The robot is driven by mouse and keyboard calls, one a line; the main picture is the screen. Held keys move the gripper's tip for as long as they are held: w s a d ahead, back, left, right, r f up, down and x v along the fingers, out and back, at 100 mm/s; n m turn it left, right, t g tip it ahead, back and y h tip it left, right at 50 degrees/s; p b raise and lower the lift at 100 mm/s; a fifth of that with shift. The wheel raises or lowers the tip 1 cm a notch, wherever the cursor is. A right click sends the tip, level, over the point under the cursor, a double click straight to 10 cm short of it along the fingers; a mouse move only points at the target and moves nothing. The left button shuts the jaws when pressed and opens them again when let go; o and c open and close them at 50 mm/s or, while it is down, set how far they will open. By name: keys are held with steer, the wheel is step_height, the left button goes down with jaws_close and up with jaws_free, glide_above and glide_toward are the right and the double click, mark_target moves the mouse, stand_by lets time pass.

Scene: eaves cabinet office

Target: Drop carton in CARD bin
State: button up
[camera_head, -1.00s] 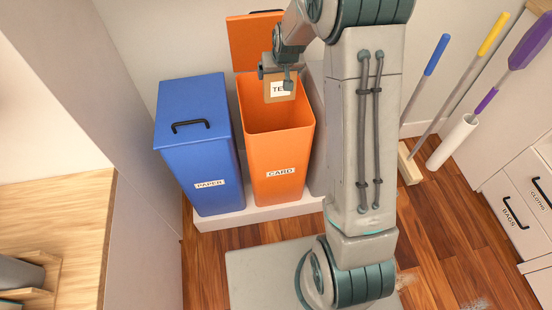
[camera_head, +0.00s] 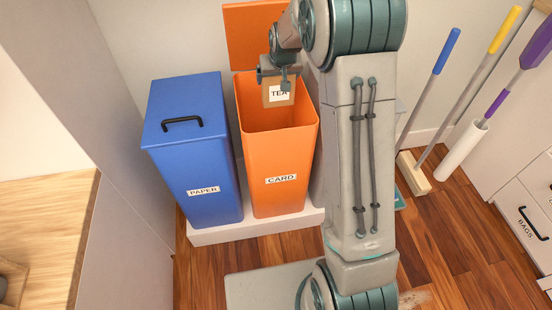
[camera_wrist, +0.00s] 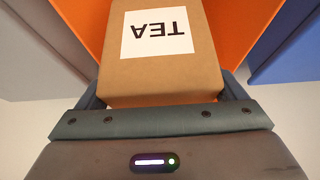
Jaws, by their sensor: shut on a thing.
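A brown carton (camera_head: 273,95) with a white TEA label is held in my gripper (camera_head: 284,83), at the mouth of the orange CARD bin (camera_head: 279,160). The bin's lid stands open behind it. In the wrist view the carton (camera_wrist: 160,75) sits between the two fingers of my gripper (camera_wrist: 163,95), its label upside down, with orange bin surface behind it. In the head view the carton's lower part shows against the bin's inner back wall. I cannot tell exactly how deep it hangs.
The blue PAPER bin (camera_head: 190,150), lid shut, stands close on the left. Both bins stand on a white plinth (camera_head: 256,226). A broom (camera_head: 418,180), other long-handled tools and a drawer cabinet (camera_head: 524,205) are at the right. A wooden counter (camera_head: 40,225) is at the left.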

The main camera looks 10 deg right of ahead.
steer(key=shift+f+b, duration=0.3)
steer(key=shift+f, duration=0.6)
steer(key=o, duration=0.7)
steer(key=shift+r, duration=0.1)
steer(key=p+v, duration=0.2)
steer(key=v, duration=1.1)
steer(key=shift+s+r, duration=0.15)
steer(key=shift+r, duration=0.1)
